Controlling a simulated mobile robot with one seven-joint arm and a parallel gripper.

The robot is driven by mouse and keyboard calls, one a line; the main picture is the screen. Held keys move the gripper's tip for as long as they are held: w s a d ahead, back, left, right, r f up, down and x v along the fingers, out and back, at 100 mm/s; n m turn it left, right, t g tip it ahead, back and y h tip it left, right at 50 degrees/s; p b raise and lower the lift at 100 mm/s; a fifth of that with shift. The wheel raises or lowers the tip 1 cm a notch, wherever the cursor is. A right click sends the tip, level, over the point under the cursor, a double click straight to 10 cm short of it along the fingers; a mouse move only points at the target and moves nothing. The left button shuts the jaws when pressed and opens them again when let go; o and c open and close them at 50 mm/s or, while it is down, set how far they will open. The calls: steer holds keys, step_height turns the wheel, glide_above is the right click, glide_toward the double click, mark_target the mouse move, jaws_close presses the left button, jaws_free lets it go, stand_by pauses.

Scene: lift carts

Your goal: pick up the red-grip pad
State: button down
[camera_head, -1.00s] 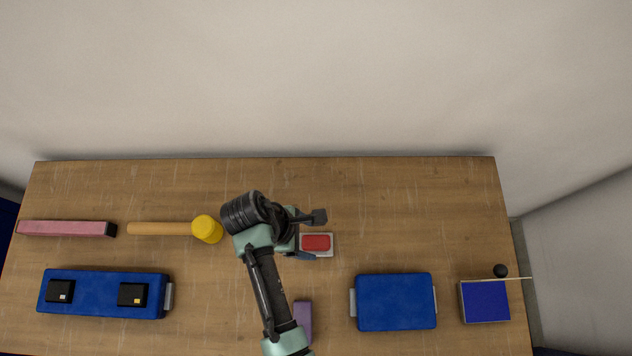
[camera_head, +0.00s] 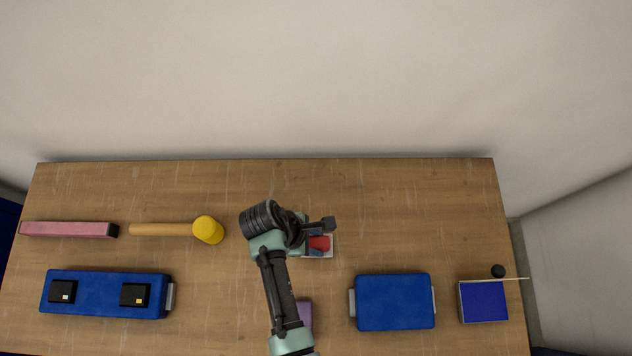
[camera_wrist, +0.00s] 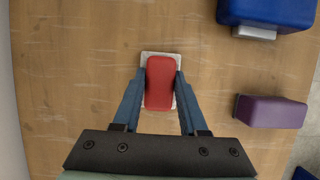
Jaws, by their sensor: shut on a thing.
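The red-grip pad is a pale flat plate with a red block-shaped grip on top. In the head view the red grip (camera_head: 319,243) shows partly, just right of my gripper and partly hidden by it. In the wrist view the red grip (camera_wrist: 160,83) lies between the two blue fingers of my gripper (camera_wrist: 160,88). The fingers are shut on the sides of the red grip. The pale plate (camera_wrist: 147,57) shows around the grip's far end. The pad appears to be on the wooden table; I cannot tell any gap under it.
The wooden table (camera_head: 400,200) is clear behind the pad. A blue lift cart (camera_head: 395,301) is at right, with a purple block (camera_head: 305,313) in front. At left are a yellow mallet (camera_head: 207,230), a pink bar (camera_head: 65,229) and a long blue cart (camera_head: 100,308). A blue-topped box (camera_head: 484,301) stands far right.

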mark_target(316, 242)
stand_by(0.3)
step_height(316, 242, up, 10)
stand_by(0.6)
steer(key=c, duration=1.2)
jaws_free()
jaws_close()
